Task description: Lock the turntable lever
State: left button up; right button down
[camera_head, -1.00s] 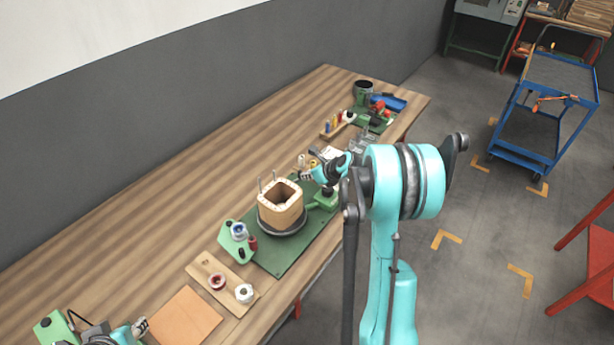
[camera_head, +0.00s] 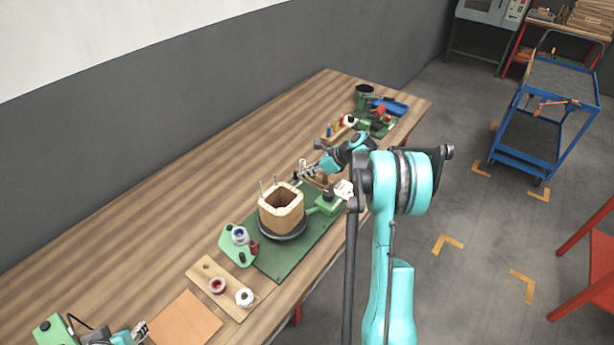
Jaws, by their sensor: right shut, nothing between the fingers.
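The turntable (camera_head: 283,235) is a dark round disc on a green base plate (camera_head: 270,266), with a wooden coil former (camera_head: 281,209) standing on it. Beside it to the right is a green block (camera_head: 325,206) with a dark knob and a green arm toward the disc, which looks like the lever; its exact setting is too small to tell. My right gripper (camera_head: 300,175) is shut and empty, just behind and right of the former, above the bench. My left gripper (camera_head: 141,328) is at the bottom left near an orange-brown sheet; its fingers are too small to read.
A wooden board with red and white spools (camera_head: 225,290) and a green bracket with spools (camera_head: 238,243) stand left of the turntable. A green tool station (camera_head: 370,120) and a blue tray (camera_head: 392,106) are at the far end. The bench's back left (camera_head: 130,220) is clear.

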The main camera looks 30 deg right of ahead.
jog(key=shift+w+a+n+g+y, duration=0.1)
jog(key=shift+w+n+g+y, duration=0.55)
jog(key=shift+n, duration=0.45)
jog(key=shift+w+a, duration=0.1)
jog(key=shift+w, duration=0.35)
